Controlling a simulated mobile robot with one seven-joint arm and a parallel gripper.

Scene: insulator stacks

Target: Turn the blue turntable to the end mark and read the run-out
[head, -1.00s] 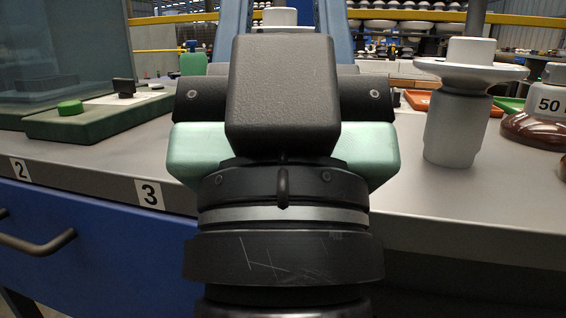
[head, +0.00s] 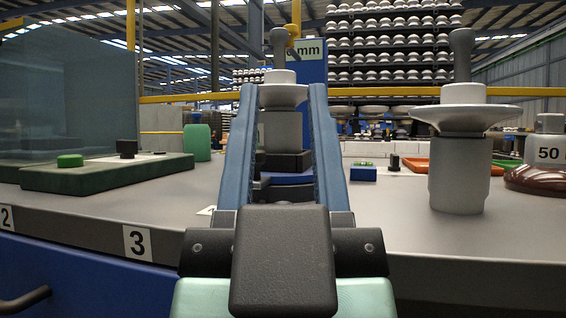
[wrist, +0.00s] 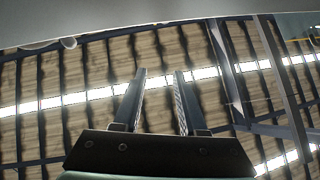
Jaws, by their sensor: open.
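My gripper (head: 283,92) is open and empty, its two blue fingers pointing up in the head view. In the wrist view the gripper (wrist: 160,74) has only roof between its fingers. Behind the fingers in the head view stands a grey-and-white insulator stack (head: 280,128) with a grey knob on top. It rests on a black block above the blue turntable (head: 287,179), which shows only between the fingers. A blue column (head: 310,75) behind has a sign ending in "mm". I cannot make out an end mark or a run-out reading.
A second insulator stack (head: 460,170) stands on the bench at right, by a brown-based "50" weight (head: 549,150). A green box (head: 110,172) with a green button and a glass panel (head: 70,100) are at left.

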